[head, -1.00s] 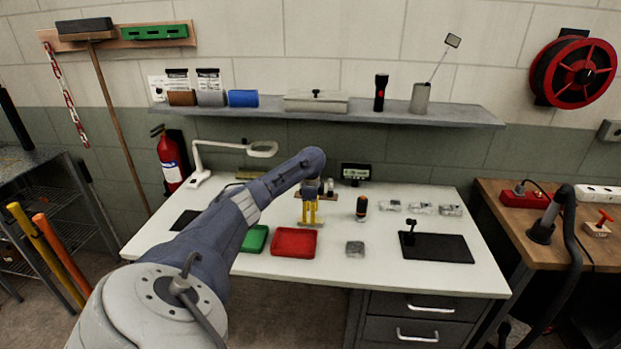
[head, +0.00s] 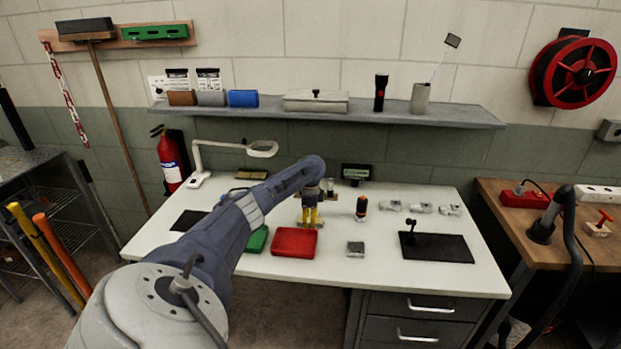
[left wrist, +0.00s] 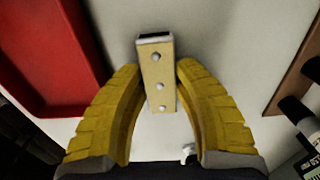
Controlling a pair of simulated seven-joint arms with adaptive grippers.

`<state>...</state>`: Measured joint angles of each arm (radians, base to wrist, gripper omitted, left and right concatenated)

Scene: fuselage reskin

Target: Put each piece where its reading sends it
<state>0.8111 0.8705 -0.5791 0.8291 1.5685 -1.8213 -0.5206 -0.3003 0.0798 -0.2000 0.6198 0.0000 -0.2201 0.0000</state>
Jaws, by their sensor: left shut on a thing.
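My left gripper (head: 309,213) is shut on a small tan strip (left wrist: 158,80) with a row of round rivet heads and a dark end. The left wrist view shows the strip between the yellow fingers, its far part sticking out beyond them over the white bench. In the head view the strip is too small to make out. A red tray (head: 294,243) lies just in front of the gripper; it also shows at left in the left wrist view (left wrist: 50,62). A green tray (head: 257,239) is partly hidden by my arm. A small display (head: 356,172) stands behind. My right gripper is not in view.
A small grey block (head: 355,249) sits right of the red tray. An orange-topped dark cylinder (head: 361,208) stands behind it. Several clear packs lie at the back right, near a black mat (head: 437,248). A magnifier lamp (head: 262,149) stands at back left.

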